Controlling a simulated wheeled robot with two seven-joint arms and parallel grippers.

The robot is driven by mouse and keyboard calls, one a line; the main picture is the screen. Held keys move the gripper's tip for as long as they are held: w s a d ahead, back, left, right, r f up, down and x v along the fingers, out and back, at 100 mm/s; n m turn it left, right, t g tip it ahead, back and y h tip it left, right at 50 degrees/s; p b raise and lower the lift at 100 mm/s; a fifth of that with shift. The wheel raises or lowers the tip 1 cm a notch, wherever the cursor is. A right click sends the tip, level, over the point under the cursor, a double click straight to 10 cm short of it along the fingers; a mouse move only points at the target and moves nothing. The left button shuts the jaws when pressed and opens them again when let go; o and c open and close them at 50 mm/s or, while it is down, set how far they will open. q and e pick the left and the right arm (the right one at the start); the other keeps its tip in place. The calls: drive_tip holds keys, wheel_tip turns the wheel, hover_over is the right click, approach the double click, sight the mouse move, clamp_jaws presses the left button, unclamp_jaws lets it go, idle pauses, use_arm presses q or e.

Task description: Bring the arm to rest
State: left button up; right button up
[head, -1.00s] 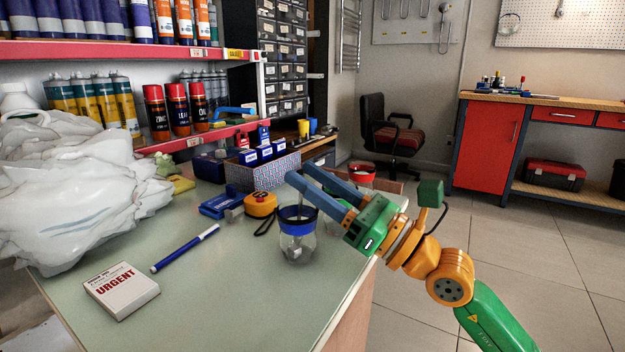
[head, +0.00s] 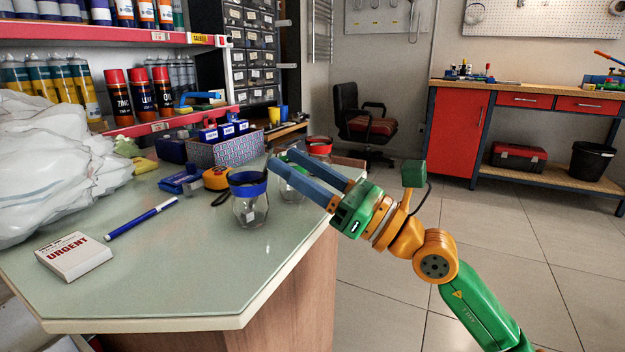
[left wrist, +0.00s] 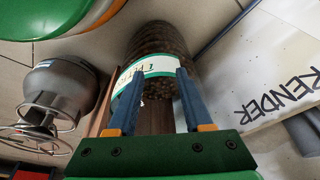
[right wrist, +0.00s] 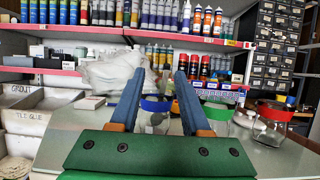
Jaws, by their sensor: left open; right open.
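My right gripper (head: 281,160) is open and empty, its blue fingers reaching over the right edge of the counter (head: 180,270). The fingers pass in front of a clear jar with a green rim (head: 292,184). A clear jar with a blue rim (head: 249,205) stands upright just left of the fingers, with something small in it. In the right wrist view the open fingers (right wrist: 158,75) have the blue-rimmed jar (right wrist: 154,117) in line between them, and I cannot tell its distance. My left gripper (left wrist: 160,74) is open; a dark round container with a white-green label (left wrist: 160,50) shows beyond its fingers.
A red-rimmed jar (head: 319,150), an orange tape measure (head: 217,178), a blue marker (head: 141,219) and an URGENT box (head: 73,257) are on the counter. A white bag (head: 55,165) fills its left. Open floor (head: 400,230) lies to the right, before a red workbench (head: 457,130).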

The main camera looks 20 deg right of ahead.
use_arm(q)
drive_tip(key=shift+s+d+r, duration=0.1)
drive_tip(key=shift+r, duration=0.15)
drive_tip(key=shift+r, duration=0.1)
idle(0.7)
